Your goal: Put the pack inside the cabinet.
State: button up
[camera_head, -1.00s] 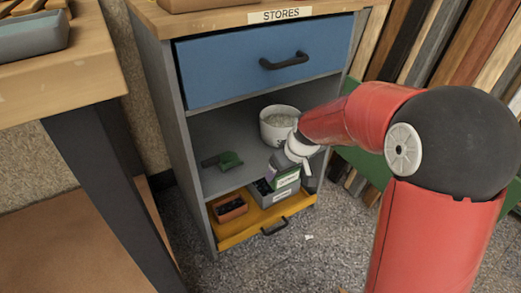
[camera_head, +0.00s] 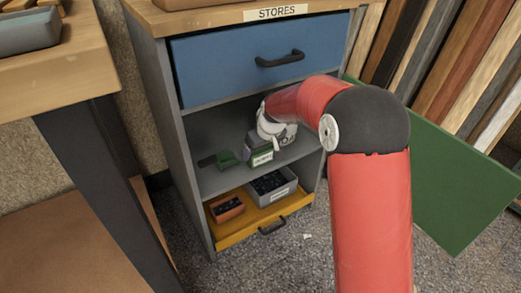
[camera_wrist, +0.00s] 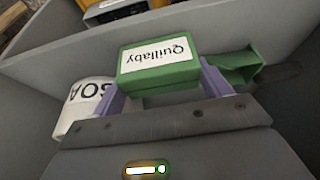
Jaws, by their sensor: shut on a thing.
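The pack (camera_head: 262,157) is a small green box with a white label, inside the open middle bay of the grey cabinet (camera_head: 163,110). In the wrist view the pack (camera_wrist: 160,72) reads "Quillaby" and sits between two purple fingers. My gripper (camera_wrist: 161,90) is shut on it. In the head view my gripper (camera_head: 268,143) reaches into the bay from the right, and my arm hides part of it. The pack is over or on the bay's shelf; I cannot tell whether it touches.
A green dark-handled tool (camera_head: 226,159) lies left of the pack. A white pot (camera_wrist: 85,103) stands close by. Above is a shut blue drawer (camera_head: 220,65). Below, a yellow drawer (camera_head: 240,228) stands out with two bins. A green panel (camera_head: 450,180) stands right.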

jog(key=shift+f, duration=0.15)
jog(key=o, duration=1)
jog(key=shift+o, duration=0.2)
jog(key=shift+r, duration=0.5)
jog(key=p+v, duration=0.1)
jog(key=v, duration=0.6)
